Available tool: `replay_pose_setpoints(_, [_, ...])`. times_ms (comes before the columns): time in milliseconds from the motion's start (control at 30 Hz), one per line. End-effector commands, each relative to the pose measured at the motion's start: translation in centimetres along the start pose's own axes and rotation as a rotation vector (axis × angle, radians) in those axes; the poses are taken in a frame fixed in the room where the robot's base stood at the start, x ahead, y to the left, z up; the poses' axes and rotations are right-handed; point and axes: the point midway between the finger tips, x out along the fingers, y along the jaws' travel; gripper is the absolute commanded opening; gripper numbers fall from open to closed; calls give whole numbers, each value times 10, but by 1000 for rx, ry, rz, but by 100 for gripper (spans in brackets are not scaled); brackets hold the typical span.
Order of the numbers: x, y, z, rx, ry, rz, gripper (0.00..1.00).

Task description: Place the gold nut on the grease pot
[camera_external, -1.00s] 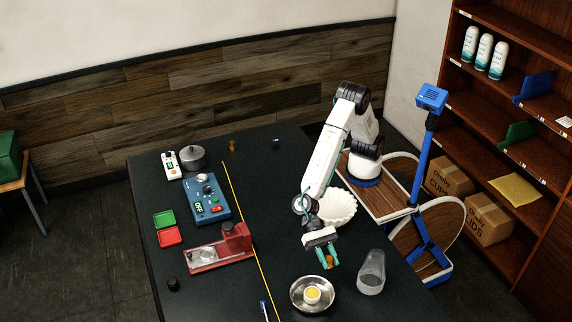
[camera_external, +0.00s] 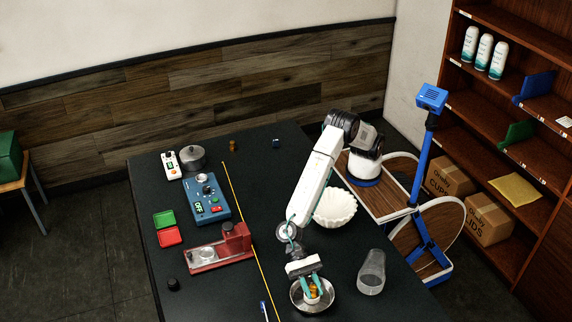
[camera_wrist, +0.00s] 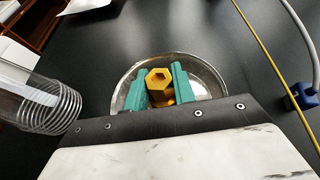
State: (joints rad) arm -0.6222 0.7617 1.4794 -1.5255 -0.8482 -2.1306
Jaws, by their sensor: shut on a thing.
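The gold nut (camera_wrist: 158,78) is a hexagonal piece with a hole, held between the teal fingers of my gripper (camera_wrist: 159,88). In the outside view my gripper (camera_external: 312,288) points down over the round metal dish (camera_external: 327,303), with the nut (camera_external: 314,290) between its fingers. The grease pot, the small white cup with yellow content seen earlier in this dish, is mostly hidden behind the gripper and nut. Some yellow shows just under the nut in the wrist view. I cannot tell whether the nut touches the pot.
A clear cup (camera_external: 371,272) stands right of the dish, and a white fluted bowl (camera_external: 335,208) stands behind. A red press (camera_external: 220,248), blue control box (camera_external: 206,197) and yellow line (camera_external: 243,220) lie to the left. A small orange-brown piece (camera_external: 233,145) stands at the back.

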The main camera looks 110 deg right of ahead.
Motion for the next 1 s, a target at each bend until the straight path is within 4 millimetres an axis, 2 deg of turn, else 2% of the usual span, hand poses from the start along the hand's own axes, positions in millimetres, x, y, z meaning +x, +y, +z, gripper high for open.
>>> replay_pose_setpoints(200, [1,0,-3,0,0,0,1])
replay_pose_setpoints(233, [1,0,-3,0,0,0,31])
replay_pose_setpoints(300, [1,0,-3,0,0,0,47])
replay_pose_setpoints(667, [-2,0,0,0,0,0,47])
replay_pose_setpoints(767, [-16,0,0,0,1,-1,47])
replay_pose_setpoints(1000, [-68,-1,1,0,-1,-2,47])
